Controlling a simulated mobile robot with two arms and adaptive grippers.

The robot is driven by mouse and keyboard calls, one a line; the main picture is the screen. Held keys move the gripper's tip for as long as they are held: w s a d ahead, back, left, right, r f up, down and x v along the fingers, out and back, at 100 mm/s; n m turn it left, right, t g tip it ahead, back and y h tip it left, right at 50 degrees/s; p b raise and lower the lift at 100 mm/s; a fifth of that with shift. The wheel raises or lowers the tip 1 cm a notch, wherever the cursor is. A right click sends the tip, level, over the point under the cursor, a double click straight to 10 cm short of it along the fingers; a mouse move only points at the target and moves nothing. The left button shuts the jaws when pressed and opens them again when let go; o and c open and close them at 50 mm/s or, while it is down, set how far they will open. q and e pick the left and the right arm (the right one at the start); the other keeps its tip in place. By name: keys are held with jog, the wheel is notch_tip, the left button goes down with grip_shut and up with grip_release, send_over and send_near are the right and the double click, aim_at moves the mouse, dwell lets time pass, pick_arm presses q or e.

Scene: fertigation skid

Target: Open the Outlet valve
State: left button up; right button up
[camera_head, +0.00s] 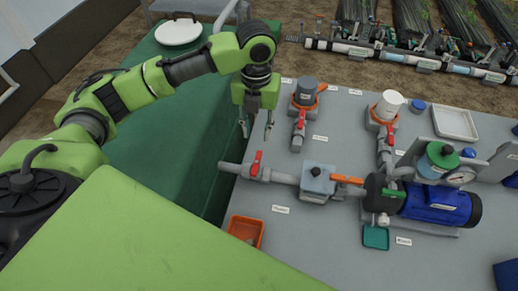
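Several valves with coloured handles sit on the grey skid; their labels are too small to read, so I cannot tell which is the Outlet valve. A red-handled valve (256,165) is on the pipe at the skid's left edge. Another red-handled valve (300,122) is below a grey canister, and a third (388,136) is below a white canister. An orange lever (347,180) and a green lever (392,193) are nearer the blue pump. My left gripper (256,131) points down, fingers apart and empty, above the left edge, touching no valve. My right gripper is not in view.
The blue pump (440,205) and a gauge (461,176) stand at right. An orange tray (245,230) and a teal tray (376,238) lie in front. A green table (170,160) with a white plate (178,32) is at left. My green body covers the lower left.

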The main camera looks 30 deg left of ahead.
pick_arm(q)
jog(key=p, duration=0.2)
send_over(256, 162)
jog(key=f, duration=0.6)
jog(key=shift+s+d+f, duration=0.1)
jog(key=shift+s, duration=0.15)
jog(key=f, duration=0.6)
jog(key=shift+w+f+p, duration=0.15)
jog(key=shift+w+p, duration=0.05)
jog(key=shift+p, duration=0.15)
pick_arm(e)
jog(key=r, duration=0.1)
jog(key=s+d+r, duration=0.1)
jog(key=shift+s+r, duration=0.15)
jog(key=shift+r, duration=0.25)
pick_arm(q)
jog(key=shift+f, duration=0.1)
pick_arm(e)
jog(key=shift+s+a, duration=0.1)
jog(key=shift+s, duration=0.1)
pick_arm(q)
jog(key=c, duration=0.6)
grip_shut()
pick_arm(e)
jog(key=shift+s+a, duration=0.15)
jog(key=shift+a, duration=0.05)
